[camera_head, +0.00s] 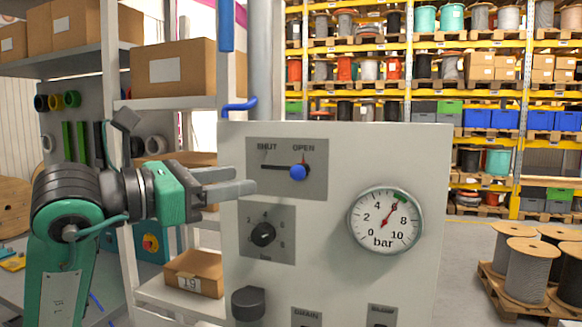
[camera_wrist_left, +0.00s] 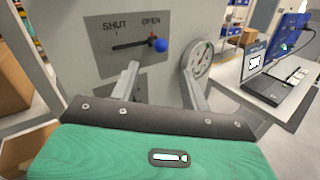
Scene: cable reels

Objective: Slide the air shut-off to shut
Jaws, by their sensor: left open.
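The air shut-off is a blue knob (camera_head: 297,172) on a short horizontal slot in a dark plate (camera_head: 316,190) marked SHUT on the left and OPEN on the right. The knob sits at the OPEN end. It also shows in the left wrist view as a blue ball (camera_wrist_left: 160,45). My left gripper (camera_head: 236,181) is open and empty, its fingers reaching toward the panel, left of and slightly below the knob. In the left wrist view its fingertips (camera_wrist_left: 158,72) are apart, below the slot, with the knob beyond them. I do not see my right gripper.
The pale panel (camera_head: 340,140) also carries a pressure gauge (camera_head: 386,221) with its needle near 6, a black dial (camera_head: 263,234) and a dark knob (camera_head: 248,303). A shelf with cardboard boxes (camera_head: 173,68) stands left, close behind my left arm. Reels (camera_head: 527,275) stand on a pallet at right.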

